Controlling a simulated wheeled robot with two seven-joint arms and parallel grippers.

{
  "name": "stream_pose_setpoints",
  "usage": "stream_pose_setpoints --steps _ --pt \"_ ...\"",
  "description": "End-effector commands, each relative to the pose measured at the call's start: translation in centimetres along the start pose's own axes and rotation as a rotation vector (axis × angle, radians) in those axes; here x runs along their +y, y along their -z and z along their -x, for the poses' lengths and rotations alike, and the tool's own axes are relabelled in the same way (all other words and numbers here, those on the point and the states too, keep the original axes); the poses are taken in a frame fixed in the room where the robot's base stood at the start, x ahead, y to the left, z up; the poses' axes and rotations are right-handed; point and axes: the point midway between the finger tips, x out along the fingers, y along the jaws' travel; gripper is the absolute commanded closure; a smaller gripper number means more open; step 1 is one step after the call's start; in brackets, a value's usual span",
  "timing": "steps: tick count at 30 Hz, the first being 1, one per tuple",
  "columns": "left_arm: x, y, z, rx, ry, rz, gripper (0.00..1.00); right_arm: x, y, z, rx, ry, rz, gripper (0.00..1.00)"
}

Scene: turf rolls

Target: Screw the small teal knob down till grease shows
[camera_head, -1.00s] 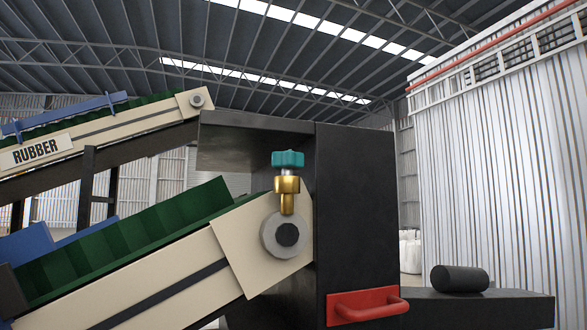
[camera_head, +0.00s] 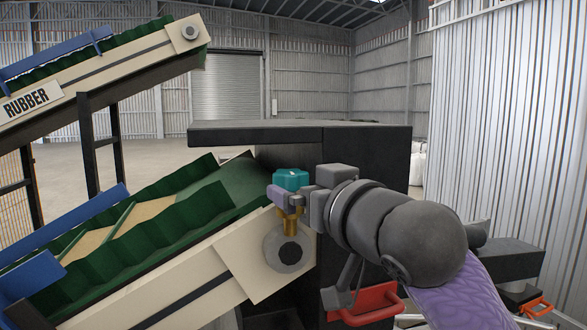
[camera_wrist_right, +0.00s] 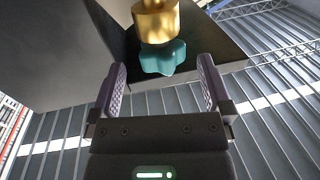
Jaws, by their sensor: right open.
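The small teal knob (camera_head: 291,179) sits on top of a brass fitting (camera_head: 291,222) at the upper end of the lower conveyor. It also shows in the right wrist view (camera_wrist_right: 163,58), with the brass body (camera_wrist_right: 156,20) beyond it. My right gripper (camera_head: 288,195) reaches in from the right at the knob. In the right wrist view its two purple-grey fingers (camera_wrist_right: 163,80) stand apart, one to each side of the knob, with gaps visible. The knob's lower part is partly hidden by a finger in the head view. My left gripper is not in view.
The fitting stands on a grey round bearing (camera_head: 289,250) on the cream conveyor side plate (camera_head: 240,262). A black housing (camera_head: 365,155) rises just behind. A red handle (camera_head: 363,303) sits below my right arm. A second conveyor marked RUBBER (camera_head: 32,100) slopes at the upper left.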

Motion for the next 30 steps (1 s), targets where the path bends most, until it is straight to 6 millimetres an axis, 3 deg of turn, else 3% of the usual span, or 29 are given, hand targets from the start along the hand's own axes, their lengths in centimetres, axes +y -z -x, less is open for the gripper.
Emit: stream_pose_setpoints --steps 1,6,16,27,29,30 --pt "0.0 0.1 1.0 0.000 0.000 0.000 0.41 0.0 0.4 -1.0 -0.004 0.000 -0.001 0.00" --pt "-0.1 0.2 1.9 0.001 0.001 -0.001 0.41 0.0 0.2 -3.1 -0.001 -0.001 0.001 0.00" --pt "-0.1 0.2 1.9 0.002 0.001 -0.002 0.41 0.0 -0.1 -3.6 0.001 -0.001 0.002 0.02" --pt "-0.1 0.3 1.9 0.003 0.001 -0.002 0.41 0.0 -0.1 -3.6 0.001 -0.001 0.002 0.80" --pt "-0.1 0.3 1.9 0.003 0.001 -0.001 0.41 0.0 -0.1 -3.6 0.001 -0.001 0.002 0.91" --pt "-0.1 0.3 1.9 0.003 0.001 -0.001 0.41 0.0 0.0 -3.6 0.001 -0.001 0.002 0.91"
